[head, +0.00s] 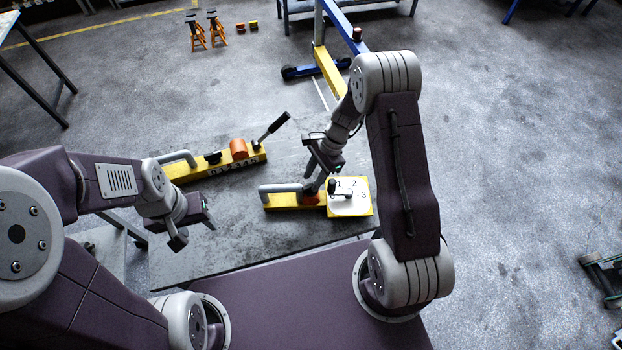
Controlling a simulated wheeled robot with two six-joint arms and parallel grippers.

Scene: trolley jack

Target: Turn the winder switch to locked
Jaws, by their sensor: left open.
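Two yellow fixtures sit on the grey bench; I cannot tell for certain which part is the winder switch. The near yellow fixture (283,202) has a grey handle, a red-orange part (311,198) and a white dial plate (349,207) with numbers and a dark-knobbed lever (333,187). The far yellow fixture (188,172) has an orange drum (239,149), a black knob (213,157), a number strip and a black-handled lever (271,127). My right gripper (311,189) is over the red-orange part, partly hiding it; contact is unclear. My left gripper (195,231) is open and empty, left of the near fixture.
The grey bench top (215,255) is bare around the fixtures. Beyond it stand a blue and yellow hoist (325,65), orange stands (206,32) and a blue-framed table. A dark-legged table (40,75) is at upper left. The floor at right is mostly open.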

